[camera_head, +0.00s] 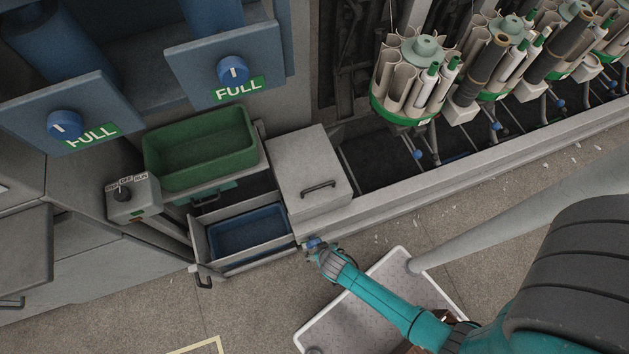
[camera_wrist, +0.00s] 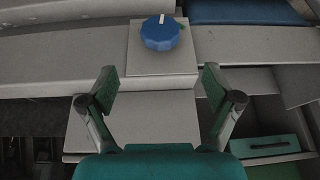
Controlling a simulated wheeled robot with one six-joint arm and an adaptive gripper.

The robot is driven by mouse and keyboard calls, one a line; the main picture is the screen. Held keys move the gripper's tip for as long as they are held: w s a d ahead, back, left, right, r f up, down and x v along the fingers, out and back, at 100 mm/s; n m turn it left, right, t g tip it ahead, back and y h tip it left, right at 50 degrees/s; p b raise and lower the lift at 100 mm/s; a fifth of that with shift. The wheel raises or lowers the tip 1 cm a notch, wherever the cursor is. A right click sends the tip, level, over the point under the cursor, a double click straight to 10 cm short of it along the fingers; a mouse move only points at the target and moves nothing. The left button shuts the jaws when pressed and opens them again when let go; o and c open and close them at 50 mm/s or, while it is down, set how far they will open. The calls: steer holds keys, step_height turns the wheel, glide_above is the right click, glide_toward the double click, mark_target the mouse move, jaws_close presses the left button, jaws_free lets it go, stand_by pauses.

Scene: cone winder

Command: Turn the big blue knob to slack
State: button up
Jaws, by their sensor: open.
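Two blue knobs show in the head view, each on a blue-grey plate with a green FULL label: the upper knob (camera_head: 233,70) has an upright white mark, and the left knob (camera_head: 65,125) has a white mark left of its middle. In the wrist view a blue knob (camera_wrist: 161,34) sits on a light grey square plate (camera_wrist: 143,60), its white mark toward the top.
A green bin (camera_head: 200,180) stands above an open drawer holding a blue bin (camera_head: 248,232). A small switch box (camera_head: 133,200) is at left. A grey cabinet (camera_head: 308,170) with a handle stands beside them. Bobbin holders (camera_head: 405,115) line the right. The floor below is mostly clear.

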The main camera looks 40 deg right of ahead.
mark_target(315, 245)
steer(key=shift+g, duration=0.3)
steer(key=shift+w+x, duration=0.15)
steer(key=shift+x, duration=2.9)
steer(key=shift+w+x, duration=0.2)
steer(key=shift+x, duration=2.8)
steer(key=c, duration=1.1)
